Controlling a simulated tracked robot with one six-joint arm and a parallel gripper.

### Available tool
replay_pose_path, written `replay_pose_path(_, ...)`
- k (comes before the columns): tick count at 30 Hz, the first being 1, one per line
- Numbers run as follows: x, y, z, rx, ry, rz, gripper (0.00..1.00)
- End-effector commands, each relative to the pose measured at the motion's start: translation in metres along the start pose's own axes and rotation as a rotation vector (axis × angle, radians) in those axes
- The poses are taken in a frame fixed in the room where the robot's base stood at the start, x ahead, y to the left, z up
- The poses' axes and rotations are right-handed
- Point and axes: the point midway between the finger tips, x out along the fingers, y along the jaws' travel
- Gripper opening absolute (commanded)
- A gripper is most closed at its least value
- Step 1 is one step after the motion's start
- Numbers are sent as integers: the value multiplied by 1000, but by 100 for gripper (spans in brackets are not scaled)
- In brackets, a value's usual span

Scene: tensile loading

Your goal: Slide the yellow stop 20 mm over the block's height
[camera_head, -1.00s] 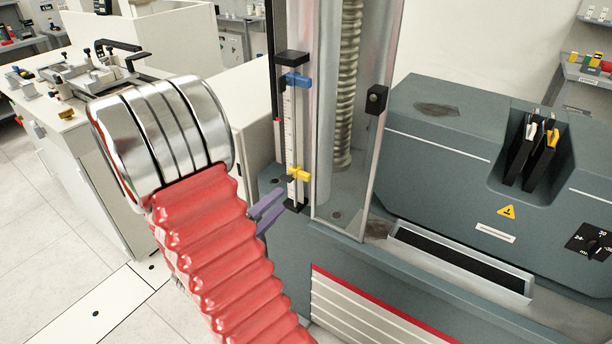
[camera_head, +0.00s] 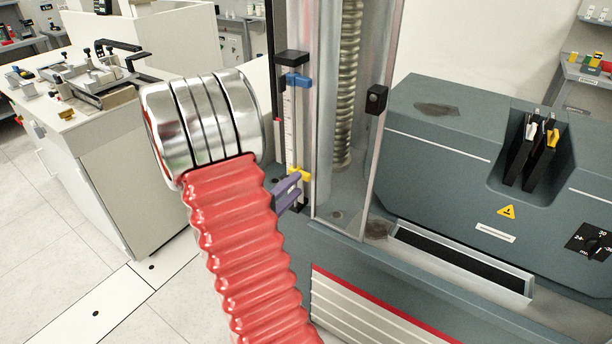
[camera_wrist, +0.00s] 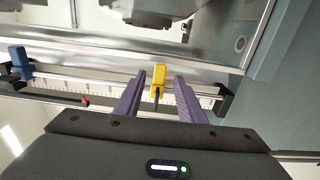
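The yellow stop (camera_head: 303,174) sits low on the upright scale rod (camera_head: 291,135) beside the machine's column. A blue stop (camera_head: 296,80) sits near the rod's top. My gripper (camera_head: 292,190) has purple fingers and is at the yellow stop's height. In the wrist view, the yellow stop (camera_wrist: 158,77) and its dark pin lie between the two finger tips of my gripper (camera_wrist: 158,84). The fingers are apart, with gaps visible beside the pin. The blue stop (camera_wrist: 20,62) shows at the left. No block is identifiable.
The column with its threaded screw (camera_head: 347,90) stands just right of the rod. A small black knob box (camera_head: 376,99) is on the column's edge. The grey machine body (camera_head: 450,150) fills the right. A white bench (camera_head: 120,140) stands at the left, with floor between.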

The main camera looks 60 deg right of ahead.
Motion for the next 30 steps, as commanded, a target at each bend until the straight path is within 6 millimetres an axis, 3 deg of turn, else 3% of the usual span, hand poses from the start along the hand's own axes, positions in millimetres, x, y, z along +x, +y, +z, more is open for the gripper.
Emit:
replay_pose_path(9,41,0,1,0,-3,0,36)
replay_pose_path(15,58,0,1,-1,-3,0,36)
replay_pose_path(26,61,0,0,-1,0,0,35)
replay_pose_path(30,61,0,1,-1,-1,0,25)
